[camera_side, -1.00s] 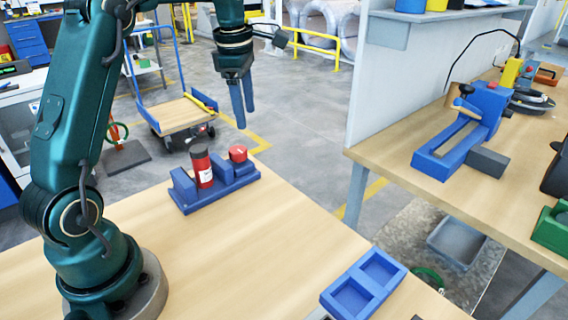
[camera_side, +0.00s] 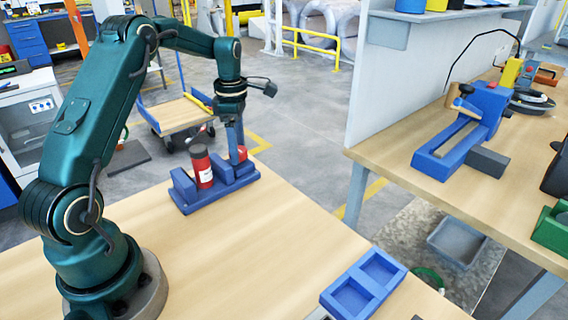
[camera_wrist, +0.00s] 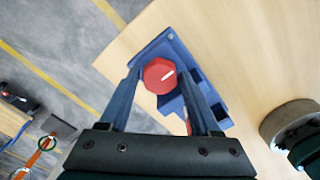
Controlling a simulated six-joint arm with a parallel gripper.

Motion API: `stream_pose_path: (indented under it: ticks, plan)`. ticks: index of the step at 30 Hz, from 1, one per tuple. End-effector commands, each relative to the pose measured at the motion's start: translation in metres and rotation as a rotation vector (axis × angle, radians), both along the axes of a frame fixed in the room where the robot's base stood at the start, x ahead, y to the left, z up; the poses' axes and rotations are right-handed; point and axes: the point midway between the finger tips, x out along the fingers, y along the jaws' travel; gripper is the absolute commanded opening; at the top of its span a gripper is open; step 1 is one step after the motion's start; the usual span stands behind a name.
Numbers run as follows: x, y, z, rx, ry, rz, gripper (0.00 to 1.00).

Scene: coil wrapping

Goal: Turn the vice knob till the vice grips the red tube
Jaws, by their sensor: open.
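The blue vice (camera_side: 216,197) stands near the far edge of the wooden table. The red tube (camera_side: 203,170) with a dark top stands upright in it, between the blue blocks. The tube is mostly hidden behind a finger in the wrist view.
A blue two-pocket tray (camera_side: 364,283) lies at the table's front right. The table between it and the vice is clear. A second bench (camera_side: 390,163) on the right holds a blue fixture (camera_side: 463,130) and other tools.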

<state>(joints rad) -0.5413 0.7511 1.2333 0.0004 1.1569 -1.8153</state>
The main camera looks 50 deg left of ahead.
Motion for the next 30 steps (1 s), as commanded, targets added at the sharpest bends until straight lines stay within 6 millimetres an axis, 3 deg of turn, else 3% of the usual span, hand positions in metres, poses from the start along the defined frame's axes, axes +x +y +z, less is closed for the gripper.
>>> stream_pose_path:
  ticks: [2, 7, 8, 20, 30]
  plan:
    - [0.0000, 0.0000, 0.0002, 0.000, 0.000, 0.000, 0.64]
    - [0.0000, -0.0001, 0.0004, 0.000, 0.000, 0.000, 0.03]
    - [0.0000, -0.0001, 0.0004, 0.000, 0.000, 0.000, 0.00]
    - [0.0000, -0.0001, 0.0008, -0.001, 0.001, -0.083, 0.00]
    - [0.0001, -0.0003, 0.0010, -0.001, -0.001, -0.356, 0.00]
